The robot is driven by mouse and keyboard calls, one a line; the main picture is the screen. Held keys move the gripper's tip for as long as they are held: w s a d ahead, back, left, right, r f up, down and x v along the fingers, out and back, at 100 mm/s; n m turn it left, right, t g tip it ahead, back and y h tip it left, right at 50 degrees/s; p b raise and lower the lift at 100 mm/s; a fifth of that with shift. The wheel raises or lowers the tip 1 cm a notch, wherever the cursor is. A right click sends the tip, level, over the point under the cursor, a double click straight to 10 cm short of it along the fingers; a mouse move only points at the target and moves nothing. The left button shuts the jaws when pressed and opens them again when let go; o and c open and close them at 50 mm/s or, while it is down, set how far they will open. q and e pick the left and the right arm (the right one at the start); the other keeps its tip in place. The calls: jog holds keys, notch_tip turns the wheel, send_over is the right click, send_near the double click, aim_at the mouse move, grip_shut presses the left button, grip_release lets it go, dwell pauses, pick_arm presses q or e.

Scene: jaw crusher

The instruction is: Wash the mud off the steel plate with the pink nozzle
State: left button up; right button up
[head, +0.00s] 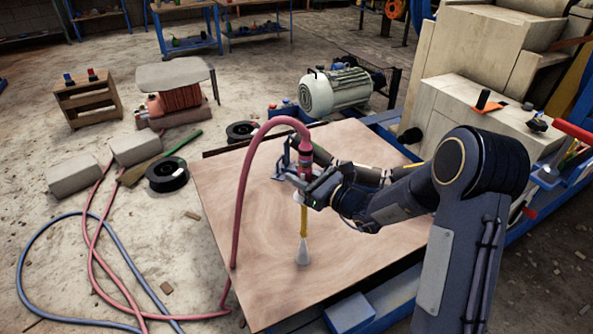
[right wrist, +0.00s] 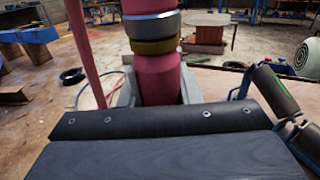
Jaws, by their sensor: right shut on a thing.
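The steel plate (head: 345,240) lies flat on a blue frame, its face covered by a brownish film with swirling streaks. My right gripper (head: 304,184) is shut on the pink nozzle (head: 305,155) and holds it upright above the middle of the plate. The pink nozzle also shows in the right wrist view (right wrist: 158,75), with grey and brass-coloured rings. A yellow lance (head: 304,218) points down from it. A pale cone (head: 303,254) sits at its lower end, over the plate; I cannot tell whether it is spray. My left gripper is not in view.
A pink hose (head: 241,200) arcs from the nozzle's top down past the plate's left edge to the floor, beside a blue hose (head: 55,221). Concrete blocks (head: 75,174), a black spool (head: 167,174) and a broom (head: 150,165) lie left. A motor (head: 335,90) stands behind the plate.

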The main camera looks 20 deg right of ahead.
jog(key=shift+s+d, duration=0.15)
jog(key=shift+s, duration=0.6)
jog(key=shift+s+d, duration=0.15)
jog(key=shift+s, duration=0.6)
jog(key=shift+s+a, duration=0.15)
jog(key=shift+a, duration=0.05)
jog(key=s+a, duration=0.2)
jog(key=a, duration=0.8)
jog(key=w+a, duration=0.1)
jog(key=w, duration=0.9)
jog(key=shift+a+b, duration=0.2)
jog(key=shift+b, duration=0.1)
jog(key=shift+r, duration=0.1)
dwell(0.3)
